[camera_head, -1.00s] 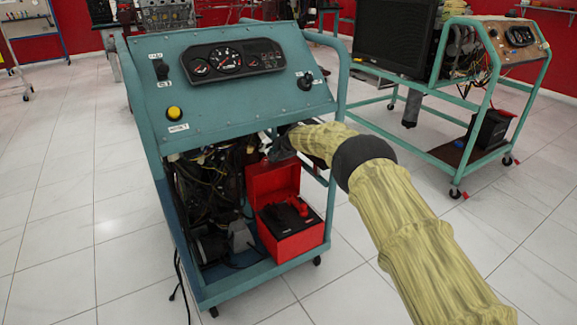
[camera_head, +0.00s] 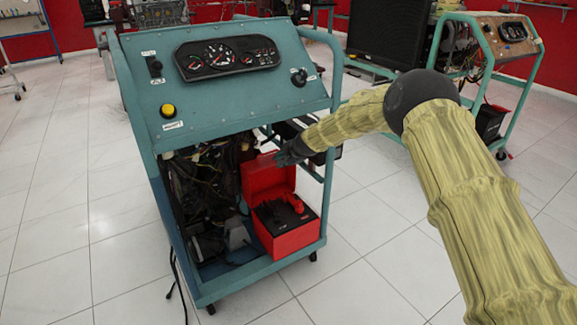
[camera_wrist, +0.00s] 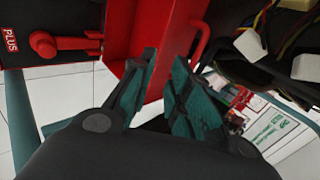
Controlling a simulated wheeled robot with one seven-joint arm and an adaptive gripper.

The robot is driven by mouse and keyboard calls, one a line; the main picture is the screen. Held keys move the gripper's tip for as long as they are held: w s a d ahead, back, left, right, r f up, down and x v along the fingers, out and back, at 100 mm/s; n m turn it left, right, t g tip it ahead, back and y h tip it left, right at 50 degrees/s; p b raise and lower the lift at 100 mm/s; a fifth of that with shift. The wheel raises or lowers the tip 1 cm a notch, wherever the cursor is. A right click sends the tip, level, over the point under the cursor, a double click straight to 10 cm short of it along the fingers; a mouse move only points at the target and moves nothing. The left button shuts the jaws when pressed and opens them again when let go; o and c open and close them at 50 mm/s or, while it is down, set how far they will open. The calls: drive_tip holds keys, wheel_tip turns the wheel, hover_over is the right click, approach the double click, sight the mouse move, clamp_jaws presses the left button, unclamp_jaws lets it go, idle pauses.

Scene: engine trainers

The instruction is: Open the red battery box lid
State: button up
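The red battery box (camera_head: 288,243) sits on the lower right shelf of the teal engine trainer (camera_head: 240,100). Its red lid (camera_head: 264,179) stands raised at the back, and the black battery (camera_head: 284,213) with red terminal parts is exposed. My gripper (camera_head: 284,157) is at the lid's upper right edge. In the wrist view the two teal-padded fingers (camera_wrist: 166,66) are a little apart, with the red lid (camera_wrist: 125,50) close beyond them. I cannot tell whether they touch it. A red terminal clamp and a "PLUS" label (camera_wrist: 11,39) show at upper left.
Wires and engine parts (camera_head: 205,190) fill the frame left of the box. The trainer's right upright and dashboard overhang are close to my arm. A second trainer (camera_head: 490,50) stands at the right rear. White tiled floor (camera_head: 380,265) is free in front and right.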

drive_tip(key=shift+s+d, duration=0.65)
drive_tip(key=shift+s, duration=0.2)
drive_tip(key=shift+s+d, duration=0.6)
drive_tip(key=shift+s, duration=0.25)
drive_tip(key=s+d+f+n+g+h, duration=0.15)
drive_tip(key=s+d+f, duration=0.45)
drive_tip(key=s+f, duration=0.6)
drive_tip(key=s+d+f+n+g+h, duration=0.1)
drive_tip(key=s+d+f+n+h, duration=0.15)
drive_tip(key=s+d+f, duration=0.7)
drive_tip(key=s+d+f+n+g, duration=0.1)
drive_tip(key=s+d+f, duration=0.25)
drive_tip(key=s, duration=0.75)
drive_tip(key=s+d+f+n+g+h, duration=0.1)
drive_tip(key=s+d+f+n, duration=0.2)
drive_tip(key=s, duration=0.7)
drive_tip(key=s+d+f+g, duration=0.1)
drive_tip(key=s+d+f, duration=0.3)
drive_tip(key=s, duration=0.7)
drive_tip(key=s+d+r+n+g, duration=0.1)
drive_tip(key=s+d+r, duration=0.2)
drive_tip(key=s, duration=0.6)
drive_tip(key=s+d+r+n+g, duration=0.1)
drive_tip(key=s+d+r, duration=0.15)
drive_tip(key=s, duration=0.55)
wheel_tip(320, 180, up, 27)
drive_tip(key=p, duration=2.8)
drive_tip(key=shift+d+f+h, duration=0.15)
drive_tip(key=shift+h, duration=0.15)
drive_tip(key=shift+w, duration=0.1)
